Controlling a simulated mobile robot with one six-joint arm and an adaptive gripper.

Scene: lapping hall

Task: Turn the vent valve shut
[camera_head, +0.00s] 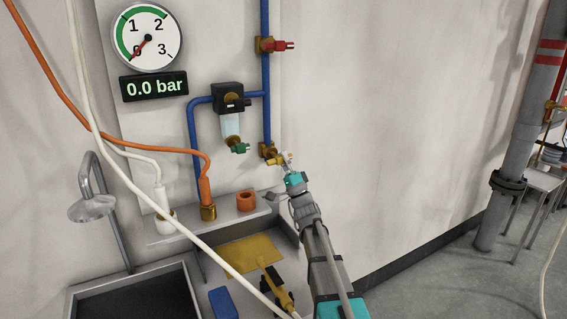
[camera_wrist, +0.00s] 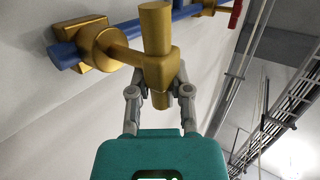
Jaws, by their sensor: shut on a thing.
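The vent valve (camera_head: 267,151) appears to be the brass fitting at the lower end of the vertical blue pipe on the wall. Its brass body also shows in the wrist view (camera_wrist: 103,50), with a stem leading to a brass handle (camera_wrist: 156,28). My gripper (camera_head: 288,168) is at this valve. In the wrist view my gripper (camera_wrist: 160,88) has one grey finger on each side of the handle and is shut on it. The fingertips are partly hidden behind the handle. The handle's turning position relative to shut cannot be told.
A red-handled valve (camera_head: 283,45) sits higher on the same pipe. A regulator (camera_head: 228,97) with a green drain knob (camera_head: 239,147) is close left. A dial gauge (camera_head: 147,38) and a display (camera_head: 153,86) reading 0.0 bar hang left.

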